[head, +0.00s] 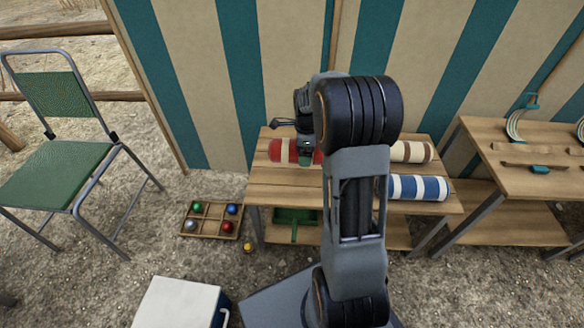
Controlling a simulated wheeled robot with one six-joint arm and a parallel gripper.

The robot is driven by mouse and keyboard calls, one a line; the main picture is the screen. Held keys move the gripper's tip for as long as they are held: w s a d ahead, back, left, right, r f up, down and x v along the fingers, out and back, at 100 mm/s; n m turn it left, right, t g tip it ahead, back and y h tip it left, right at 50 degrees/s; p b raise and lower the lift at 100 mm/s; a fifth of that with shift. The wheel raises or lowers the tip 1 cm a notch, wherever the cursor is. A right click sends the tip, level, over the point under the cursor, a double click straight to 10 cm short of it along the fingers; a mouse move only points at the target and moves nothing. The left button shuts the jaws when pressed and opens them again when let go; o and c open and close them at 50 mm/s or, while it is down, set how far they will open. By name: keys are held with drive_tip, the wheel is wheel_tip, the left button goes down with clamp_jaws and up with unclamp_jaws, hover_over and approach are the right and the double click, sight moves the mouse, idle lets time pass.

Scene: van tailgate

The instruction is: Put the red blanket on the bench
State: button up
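The red blanket (278,151) is a roll with a pale band. It shows at the back left of a slatted wooden bench (285,188); I cannot tell whether it rests on the wood or is just above it. My gripper (306,158) points down over the right part of the red roll. Its fingers are mostly hidden by my wrist, so its opening and grip are unclear. My arm covers the middle of the bench.
A green tray (296,217) is on the bench's lower shelf. A second table (520,160) with tools stands at right. A divided tray of balls (211,219), a yellow ball (248,247), a white box (180,304) and a green chair (60,170) are at left. Striped canvas stands behind.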

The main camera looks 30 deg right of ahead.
drive_tip(key=w+a+f+b, duration=0.1)
drive_tip(key=f, duration=0.1)
drive_tip(key=w+a+f, duration=0.1)
drive_tip(key=f, duration=0.1)
drive_tip(key=w+a+f+b, duration=0.1)
drive_tip(key=w+f, duration=0.1)
drive_tip(key=shift+b, duration=0.3)
drive_tip(key=shift+w+a+f+b, duration=0.15)
drive_tip(key=shift+f+b, duration=0.45)
drive_tip(key=shift+f, duration=0.95)
drive_tip(key=shift+f, duration=0.2)
drive_tip(key=o, duration=0.8)
drive_tip(key=shift+c, duration=0.2)
drive_tip(key=shift+r, duration=0.1)
